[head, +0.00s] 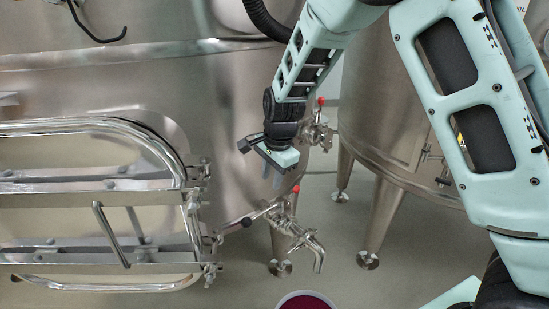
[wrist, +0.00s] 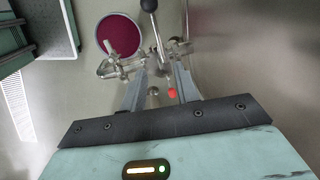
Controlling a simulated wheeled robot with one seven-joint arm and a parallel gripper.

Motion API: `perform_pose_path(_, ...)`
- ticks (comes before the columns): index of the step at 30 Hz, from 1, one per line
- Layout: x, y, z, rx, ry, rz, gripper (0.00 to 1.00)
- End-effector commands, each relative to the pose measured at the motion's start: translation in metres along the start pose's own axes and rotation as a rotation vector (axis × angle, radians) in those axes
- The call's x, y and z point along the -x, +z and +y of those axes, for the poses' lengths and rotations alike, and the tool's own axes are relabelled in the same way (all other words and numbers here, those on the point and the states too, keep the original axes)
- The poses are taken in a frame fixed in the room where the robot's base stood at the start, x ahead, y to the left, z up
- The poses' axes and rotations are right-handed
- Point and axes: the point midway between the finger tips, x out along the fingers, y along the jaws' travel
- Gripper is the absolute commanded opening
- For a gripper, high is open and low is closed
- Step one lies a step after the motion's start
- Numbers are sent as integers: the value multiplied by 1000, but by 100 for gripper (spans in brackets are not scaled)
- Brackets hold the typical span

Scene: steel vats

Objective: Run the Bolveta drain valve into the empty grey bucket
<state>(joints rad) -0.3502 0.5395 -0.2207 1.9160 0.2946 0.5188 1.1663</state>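A steel drain valve (head: 290,224) with a red-tipped handle (head: 296,189) and a downturned spout sits low on the near vat. It also shows in the wrist view (wrist: 148,62), with the red tip (wrist: 172,92) between my fingers in the picture. My gripper (head: 272,176) is open and empty, above and left of the valve in the head view; its fingers (wrist: 160,88) stand apart, and I see no contact. A round bucket (head: 306,301), cut off at the bottom edge, shows dark red inside; the wrist view shows its pale rim (wrist: 98,40). No Bolveta name is readable.
A second red-tipped valve (head: 318,132) is behind my gripper. The near vat's framed door (head: 90,205) fills the left. A black-knobbed rod (wrist: 149,6) stands by the valve. Another vat (head: 385,115) on legs is at right. Floor (head: 345,275) is clear near the bucket.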

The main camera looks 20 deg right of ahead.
Motion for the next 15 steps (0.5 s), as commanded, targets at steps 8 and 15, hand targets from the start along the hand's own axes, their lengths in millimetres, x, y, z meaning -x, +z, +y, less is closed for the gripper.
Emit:
perform_pose_path(8,49,1,-1,1,-2,0,31)
perform_pose_path(15,60,0,0,1,0,0,31)
